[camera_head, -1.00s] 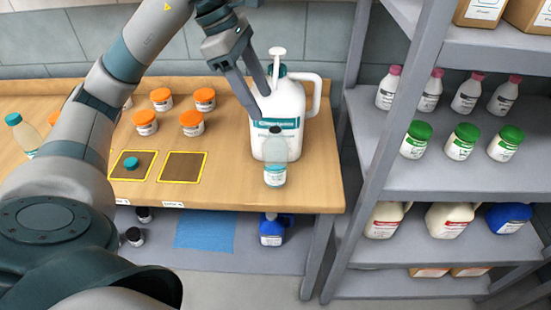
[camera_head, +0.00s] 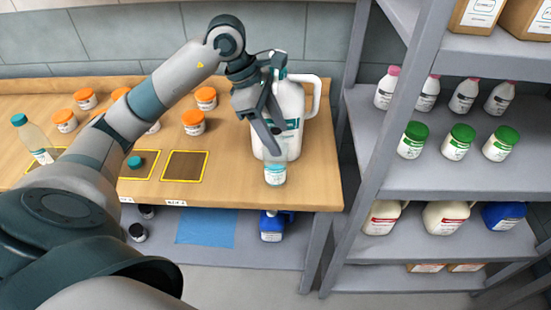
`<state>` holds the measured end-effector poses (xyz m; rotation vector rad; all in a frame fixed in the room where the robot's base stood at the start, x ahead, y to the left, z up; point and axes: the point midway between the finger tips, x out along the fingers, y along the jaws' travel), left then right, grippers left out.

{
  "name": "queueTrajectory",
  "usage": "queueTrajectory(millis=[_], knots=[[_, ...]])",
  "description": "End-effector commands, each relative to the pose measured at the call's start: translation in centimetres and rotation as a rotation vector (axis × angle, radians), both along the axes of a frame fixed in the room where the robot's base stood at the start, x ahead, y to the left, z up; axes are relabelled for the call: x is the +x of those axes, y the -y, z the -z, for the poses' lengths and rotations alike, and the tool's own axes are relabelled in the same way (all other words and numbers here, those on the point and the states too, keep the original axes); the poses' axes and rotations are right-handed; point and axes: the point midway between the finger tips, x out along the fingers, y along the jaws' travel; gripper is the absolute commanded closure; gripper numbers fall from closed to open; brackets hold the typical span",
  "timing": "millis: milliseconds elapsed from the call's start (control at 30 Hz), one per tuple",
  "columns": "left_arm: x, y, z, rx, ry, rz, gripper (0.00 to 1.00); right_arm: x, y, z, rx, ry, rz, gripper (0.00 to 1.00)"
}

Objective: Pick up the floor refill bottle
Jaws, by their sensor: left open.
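No legible label tells me which bottle is the floor refill bottle. A small clear bottle with a pale blue label (camera_head: 275,174) stands upright at the table's front edge, before a large white pump jug (camera_head: 291,105). My left gripper (camera_head: 272,135) is open and points down at this small bottle's top. Its fingers hide the bottle's neck and cap, and I cannot tell whether they touch it. Another clear bottle with a teal cap (camera_head: 35,140) stands at the table's left. My right gripper is out of view.
Several orange-lidded jars (camera_head: 193,122) stand on the wooden table. A teal cap (camera_head: 135,162) lies in one yellow-outlined square; the other square (camera_head: 186,166) is empty. A blue jug (camera_head: 272,227) stands on the lower shelf. A grey rack (camera_head: 455,180) with bottles stands at right.

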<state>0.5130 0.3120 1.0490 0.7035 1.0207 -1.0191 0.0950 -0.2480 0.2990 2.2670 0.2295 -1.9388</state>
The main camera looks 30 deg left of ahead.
Motion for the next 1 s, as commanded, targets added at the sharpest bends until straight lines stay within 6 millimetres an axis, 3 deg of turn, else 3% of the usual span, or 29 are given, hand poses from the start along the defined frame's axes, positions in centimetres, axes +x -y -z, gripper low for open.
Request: queueTrajectory(millis=[367, 633, 800, 1000], knots=[[0.0, 0.2, 0.6, 0.000, -0.002, 0.000, 0.44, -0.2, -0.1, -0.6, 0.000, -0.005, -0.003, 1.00], [-0.1, 0.8, 2.8, -0.001, -0.005, 0.000, 0.44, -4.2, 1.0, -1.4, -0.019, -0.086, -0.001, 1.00], [0.3, 1.4, 4.5, -0.002, -0.002, -0.001, 0.44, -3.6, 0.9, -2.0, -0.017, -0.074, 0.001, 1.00], [0.4, 1.5, 5.0, 0.000, 0.000, -0.001, 0.44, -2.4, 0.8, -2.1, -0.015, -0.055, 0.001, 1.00]])
